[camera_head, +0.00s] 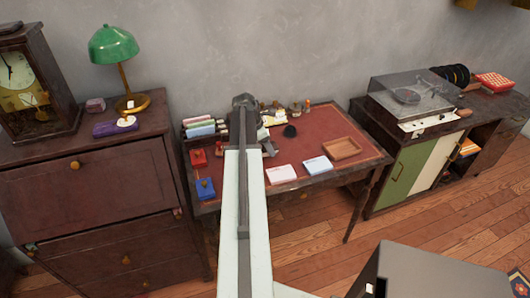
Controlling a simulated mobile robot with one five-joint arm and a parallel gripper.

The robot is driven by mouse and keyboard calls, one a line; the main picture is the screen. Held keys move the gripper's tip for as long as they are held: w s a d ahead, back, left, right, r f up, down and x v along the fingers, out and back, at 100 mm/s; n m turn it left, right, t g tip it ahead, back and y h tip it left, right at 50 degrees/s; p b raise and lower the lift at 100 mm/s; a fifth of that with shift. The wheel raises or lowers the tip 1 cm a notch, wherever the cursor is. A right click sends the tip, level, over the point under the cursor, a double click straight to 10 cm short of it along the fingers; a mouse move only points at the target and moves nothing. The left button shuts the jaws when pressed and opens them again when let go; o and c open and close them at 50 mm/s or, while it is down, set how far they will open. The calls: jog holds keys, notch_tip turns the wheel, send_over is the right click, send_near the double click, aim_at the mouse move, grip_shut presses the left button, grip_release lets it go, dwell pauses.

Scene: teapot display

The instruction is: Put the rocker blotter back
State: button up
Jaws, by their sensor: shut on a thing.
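My arm rises through the middle of the view and reaches over the red-topped desk (328,130). My gripper (267,146) shows only as a small grey part just right of the arm, low over the desk. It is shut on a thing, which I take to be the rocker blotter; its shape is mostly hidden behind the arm. I cannot make out another rocker blotter on the desk. A wooden tray (342,148) lies empty at the desk's right.
White pads (281,174) and (318,165) lie near the front edge. A red box (198,158) and a blue box (205,188) sit at left. A dark round object (290,131) and small bottles (297,107) stand behind. A record player (413,98) is right, a green lamp (113,43) left.

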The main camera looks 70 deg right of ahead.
notch_tip(320, 180, down, 3)
jog(key=shift+s+f+b, duration=0.1)
jog(key=shift+b, duration=0.9)
jog(key=shift+w+r, duration=0.2)
jog(key=shift+w, duration=0.1)
jog(key=shift+a+f, duration=0.1)
jog(key=shift+f, duration=0.05)
jog(key=o, duration=1.2)
jog(key=shift+o, duration=0.2)
